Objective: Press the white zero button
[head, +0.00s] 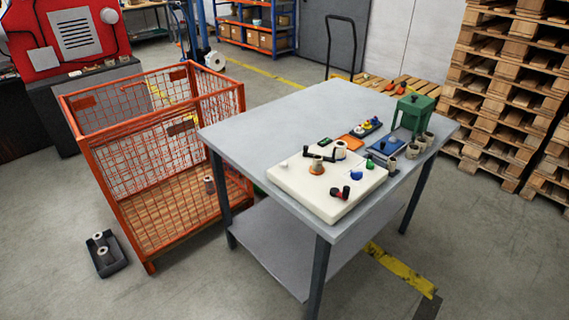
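The label rewinder appears as a cream slab-like base (305,192) on the front part of the grey table. A black crank arm, a brown-cored roll (317,166), a blue knob (355,176) and a red-and-black part (341,192) sit on its top. A small pale bump (283,164) shows near its left corner. It is too small to tell whether this is the white zero button. No other white button can be picked out. My gripper is not in the head view.
The grey table (260,125) has free room at its back left. A green stand (411,114), several small rolls, an orange tray (351,142) and a dark tray are beside the rewinder. An orange mesh cage (152,226) stands left; pallets (508,85) are stacked right.

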